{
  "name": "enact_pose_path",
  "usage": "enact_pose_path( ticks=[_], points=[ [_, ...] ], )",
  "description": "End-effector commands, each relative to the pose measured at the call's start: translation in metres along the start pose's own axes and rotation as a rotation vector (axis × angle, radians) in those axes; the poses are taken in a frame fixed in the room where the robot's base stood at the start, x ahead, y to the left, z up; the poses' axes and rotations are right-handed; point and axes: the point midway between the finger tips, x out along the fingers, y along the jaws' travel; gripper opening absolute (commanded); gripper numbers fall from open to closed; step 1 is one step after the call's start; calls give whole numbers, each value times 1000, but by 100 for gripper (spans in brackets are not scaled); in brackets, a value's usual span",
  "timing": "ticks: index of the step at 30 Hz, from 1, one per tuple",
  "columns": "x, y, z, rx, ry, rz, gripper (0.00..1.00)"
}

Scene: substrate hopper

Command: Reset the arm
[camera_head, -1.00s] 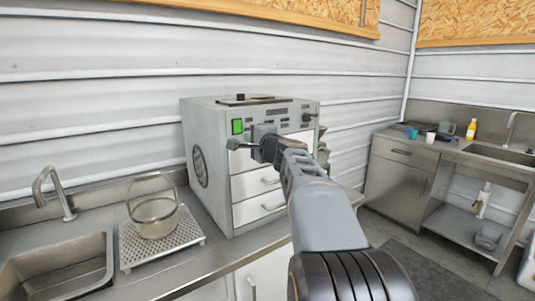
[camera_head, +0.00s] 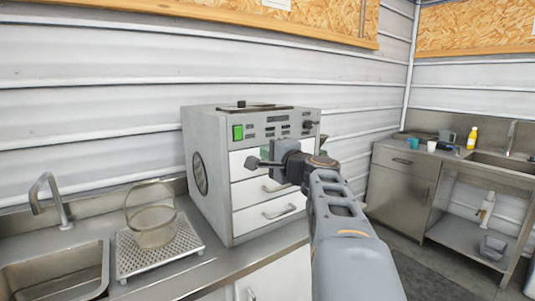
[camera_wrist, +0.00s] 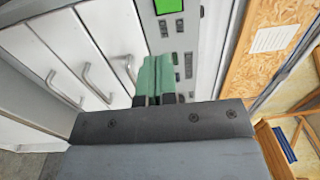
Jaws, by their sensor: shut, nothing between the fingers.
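My gripper (camera_head: 260,163) is in front of the grey hopper machine (camera_head: 208,120), with my arm reaching up from the lower right. Its fingers are together and hold nothing. In the wrist view the closed green fingertips of my gripper (camera_wrist: 154,75) point toward the machine's control panel (camera_wrist: 177,50). A lit green square (camera_head: 238,132) is on the panel's left; it also shows in the wrist view (camera_wrist: 167,6). White drawers (camera_head: 254,222) with metal handles are below the panel. My gripper overlaps the upper drawers in the head view; I cannot tell the exact gap.
A wire-handled basket (camera_head: 154,226) stands on a perforated tray (camera_head: 128,254) left of the machine, beside a sink (camera_head: 58,272). At the right is another steel counter (camera_head: 405,160) with cups and a yellow bottle (camera_head: 472,138). Open floor lies between.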

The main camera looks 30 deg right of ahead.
Motion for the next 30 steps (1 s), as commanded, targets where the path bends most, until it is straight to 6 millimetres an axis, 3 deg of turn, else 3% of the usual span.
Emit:
enact_pose_path(
  ticks=[11,14,16,20,24,27,30],
  points=[
    [0,7,2,-23,-15,31,0],
    [-2,40,6,-88,-45,145,0],
    [-9,74,14,-161,-83,270,0],
    [-32,136,54,-355,-249,548,0],
    [-76,189,102,-614,-482,820,0],
    [-111,212,127,-821,-650,966,0],
    [-143,222,146,-1034,-803,1060,0]
  ],
)
